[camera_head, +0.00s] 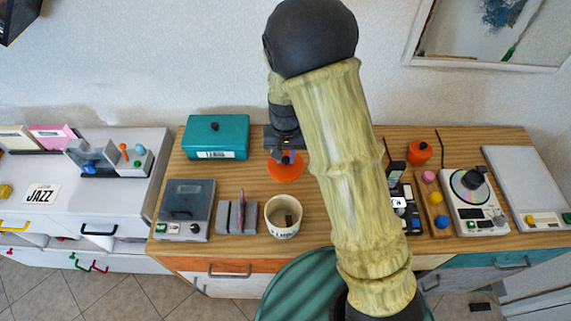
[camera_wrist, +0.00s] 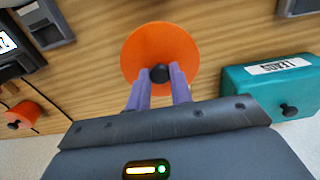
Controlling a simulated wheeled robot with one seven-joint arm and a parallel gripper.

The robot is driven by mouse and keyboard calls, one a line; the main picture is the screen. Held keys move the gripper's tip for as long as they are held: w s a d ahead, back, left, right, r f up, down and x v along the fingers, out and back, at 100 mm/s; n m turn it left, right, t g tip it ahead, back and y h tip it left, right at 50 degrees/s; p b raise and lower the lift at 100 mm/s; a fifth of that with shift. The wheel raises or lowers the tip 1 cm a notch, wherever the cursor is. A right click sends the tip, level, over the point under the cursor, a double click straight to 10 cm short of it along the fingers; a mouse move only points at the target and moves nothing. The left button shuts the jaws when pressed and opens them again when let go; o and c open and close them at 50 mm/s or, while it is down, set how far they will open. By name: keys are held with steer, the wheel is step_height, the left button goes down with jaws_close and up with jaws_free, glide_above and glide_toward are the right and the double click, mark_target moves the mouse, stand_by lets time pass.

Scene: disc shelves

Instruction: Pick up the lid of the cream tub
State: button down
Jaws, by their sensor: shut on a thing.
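The cream tub (camera_head: 283,231) stands open on the wooden top, with something brown inside. A round orange lid (camera_head: 285,172) with a black knob is behind the tub, apart from it. My gripper (camera_head: 287,156) points down over the lid. In the wrist view my gripper (camera_wrist: 160,76) has its two purple fingers shut on the black knob of the orange lid (camera_wrist: 160,42). I cannot tell whether the lid touches the wood or hangs just above it. The arm hides part of the top to the right.
A teal box (camera_head: 216,137) stands left of the lid; it also shows in the wrist view (camera_wrist: 262,92). A clear-lidded player (camera_head: 185,208) and grey block (camera_head: 237,217) are left of the tub. A small orange pot (camera_head: 419,153) and turntable (camera_head: 475,205) are at right.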

steer(key=shift+r, duration=0.2)
stand_by(0.5)
steer(key=w+d+r+m+p, duration=0.1)
steer(key=d+r+m+p, duration=0.1)
steer(key=d+p, duration=0.2)
steer(key=d+r+m+p, duration=0.3)
steer(key=d+p, duration=0.2)
steer(key=d, duration=0.4)
steer(key=shift+w+d+r+m, duration=0.2)
steer(key=shift+w+m, duration=0.1)
steer(key=shift+w, duration=0.05)
